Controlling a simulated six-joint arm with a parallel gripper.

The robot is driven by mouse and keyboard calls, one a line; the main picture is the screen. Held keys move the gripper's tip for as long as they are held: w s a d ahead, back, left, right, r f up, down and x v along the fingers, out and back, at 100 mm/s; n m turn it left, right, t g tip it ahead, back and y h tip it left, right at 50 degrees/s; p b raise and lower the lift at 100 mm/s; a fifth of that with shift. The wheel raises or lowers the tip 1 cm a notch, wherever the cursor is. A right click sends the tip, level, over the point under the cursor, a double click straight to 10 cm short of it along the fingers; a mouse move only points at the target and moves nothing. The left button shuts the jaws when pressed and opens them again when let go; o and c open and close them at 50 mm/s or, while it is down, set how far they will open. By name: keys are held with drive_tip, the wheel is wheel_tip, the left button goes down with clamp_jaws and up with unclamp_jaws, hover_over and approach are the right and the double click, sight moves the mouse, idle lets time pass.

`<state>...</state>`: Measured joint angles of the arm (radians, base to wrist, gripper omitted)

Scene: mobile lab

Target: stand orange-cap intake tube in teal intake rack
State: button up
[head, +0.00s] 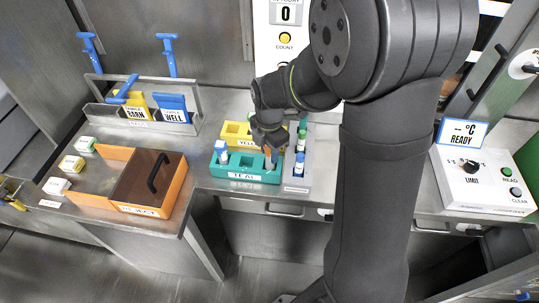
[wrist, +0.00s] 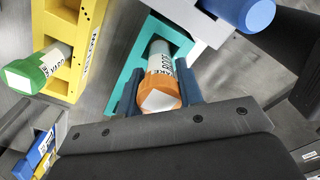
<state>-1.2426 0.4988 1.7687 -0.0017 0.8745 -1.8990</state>
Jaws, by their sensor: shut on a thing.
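The orange-cap intake tube (wrist: 162,82) is between the two fingers of my gripper (wrist: 160,94) in the wrist view, its cap toward the camera. My gripper is shut on it. The tube's body points down over the teal intake rack (wrist: 133,90); its lower end is hidden, so I cannot tell whether it is in a slot or above it. A blue-capped tube (head: 222,147) stands at the teal rack's left end.
A yellow rack (head: 236,128) is just behind the teal one; a green-cap tube (wrist: 28,74) stands in it. A grey rack (head: 297,184) with a blue-capped tube (head: 299,158) is close on the right. An orange reject box (head: 170,200) with a dark lid is at left.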

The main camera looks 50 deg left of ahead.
drive_tip(key=shift+f, duration=1.15)
drive_tip(key=shift+f, duration=0.15)
drive_tip(key=o, duration=1)
drive_tip(key=shift+c, duration=0.2)
wheel_tip(320, 180, up, 12)
drive_tip(key=shift+r, duration=0.2)
